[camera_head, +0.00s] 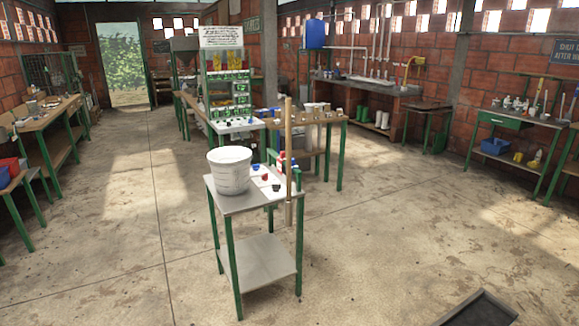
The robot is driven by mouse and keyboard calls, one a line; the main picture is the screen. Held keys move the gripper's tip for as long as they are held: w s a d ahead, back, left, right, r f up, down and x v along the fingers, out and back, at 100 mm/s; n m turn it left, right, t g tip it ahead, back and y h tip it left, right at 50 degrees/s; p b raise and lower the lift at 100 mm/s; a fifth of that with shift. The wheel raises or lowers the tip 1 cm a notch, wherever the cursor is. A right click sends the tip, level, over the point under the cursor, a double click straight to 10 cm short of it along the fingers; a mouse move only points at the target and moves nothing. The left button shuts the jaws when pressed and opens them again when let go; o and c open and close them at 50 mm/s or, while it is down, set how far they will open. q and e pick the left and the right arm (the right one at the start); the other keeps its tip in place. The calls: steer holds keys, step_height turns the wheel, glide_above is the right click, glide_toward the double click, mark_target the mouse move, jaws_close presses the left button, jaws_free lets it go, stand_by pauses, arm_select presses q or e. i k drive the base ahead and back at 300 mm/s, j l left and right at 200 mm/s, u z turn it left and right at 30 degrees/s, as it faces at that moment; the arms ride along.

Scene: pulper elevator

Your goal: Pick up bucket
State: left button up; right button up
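A white bucket (230,172) stands upright on the top of a small table (232,202) with green legs, near the table's left end. The bucket's rim faces up and its inside is mostly hidden from this angle. No gripper or arm of mine shows in the head view.
Small red, blue and dark items lie right of the bucket, beside an upright wooden pole (289,160). The small table has a lower shelf (258,262). A dark floor tray (480,308) lies front right. Workbenches line the walls; the concrete floor left and right of the table is clear.

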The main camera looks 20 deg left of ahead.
mark_target(230, 165)
steer(key=i+j+z, duration=0.25)
steer(key=j, duration=0.4)
steer(key=i+j+z, duration=0.1)
steer(key=i+j, duration=0.2)
steer(key=i+j+z, duration=0.1)
steer(key=j, duration=0.3)
steer(key=i+j+z, duration=0.1)
steer(key=j, duration=0.3)
steer(key=i+l, duration=0.05)
